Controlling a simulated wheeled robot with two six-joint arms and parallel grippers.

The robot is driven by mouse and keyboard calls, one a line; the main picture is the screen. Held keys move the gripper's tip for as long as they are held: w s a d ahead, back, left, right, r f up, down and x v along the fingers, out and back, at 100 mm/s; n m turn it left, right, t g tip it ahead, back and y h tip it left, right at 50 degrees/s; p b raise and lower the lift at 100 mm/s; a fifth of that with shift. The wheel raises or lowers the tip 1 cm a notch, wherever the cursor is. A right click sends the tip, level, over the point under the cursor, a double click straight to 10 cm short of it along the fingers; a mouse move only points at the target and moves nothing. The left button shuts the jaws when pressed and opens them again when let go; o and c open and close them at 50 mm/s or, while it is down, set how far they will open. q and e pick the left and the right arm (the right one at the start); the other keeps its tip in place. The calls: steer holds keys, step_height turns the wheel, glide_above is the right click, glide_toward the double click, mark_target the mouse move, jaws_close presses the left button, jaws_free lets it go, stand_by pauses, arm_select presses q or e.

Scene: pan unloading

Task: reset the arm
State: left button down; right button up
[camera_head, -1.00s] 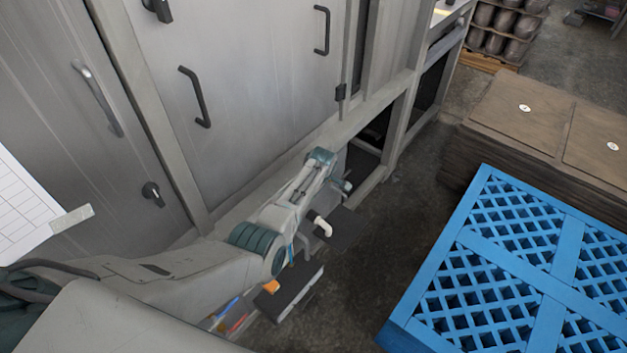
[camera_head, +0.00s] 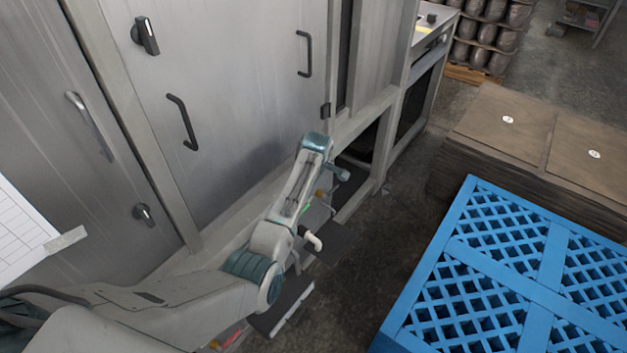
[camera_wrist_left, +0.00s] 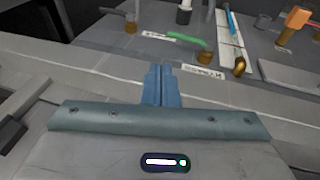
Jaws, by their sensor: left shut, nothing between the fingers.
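My left arm comes in from the lower left in the head view, bent, with its forearm (camera_head: 300,185) rising in front of the metal cabinet. The gripper's fingers cannot be made out there. In the left wrist view my left gripper (camera_wrist_left: 160,84) shows as two blue-grey fingers pressed together, with nothing between them. Beyond the fingertips is a grey surface with several tools, including one with a green handle (camera_wrist_left: 186,38) and an orange-headed one (camera_wrist_left: 297,18). The fingers appear apart from the tools. My right gripper is in neither view.
The tall metal cabinet (camera_head: 235,90) with dark handles stands close behind the arm. A blue lattice pallet (camera_head: 548,262) is at the lower right, with a stack of brown sheets (camera_head: 505,125) behind it. Dark floor (camera_head: 350,290) lies open between arm and pallet.

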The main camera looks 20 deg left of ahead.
arm_select(q)
steer(key=shift+f, duration=0.15)
steer(key=s+a+f+m+g, duration=0.15)
steer(key=s+f+m, duration=0.25)
steer(key=s+f, duration=1.05)
steer(key=s+a+f+m, duration=0.35)
steer(key=s+f, duration=0.85)
steer(key=f, duration=0.6)
steer(key=s+a+f+m, duration=0.1)
steer(key=s+f, duration=0.3)
steer(key=s, duration=0.9)
steer(key=s+a+f+m, duration=0.2)
steer(key=s+f, duration=0.3)
steer(key=s, duration=0.8)
steer(key=s+a+f+m, duration=0.1)
steer(key=s+f+m, duration=0.3)
steer(key=s, duration=0.9)
steer(key=shift+s+a+f+h, duration=0.15)
steer(key=shift+a+h, duration=0.15)
steer(key=shift+h, duration=0.1)
steer(key=shift+s+g, duration=0.15)
steer(key=shift+g, duration=0.1)
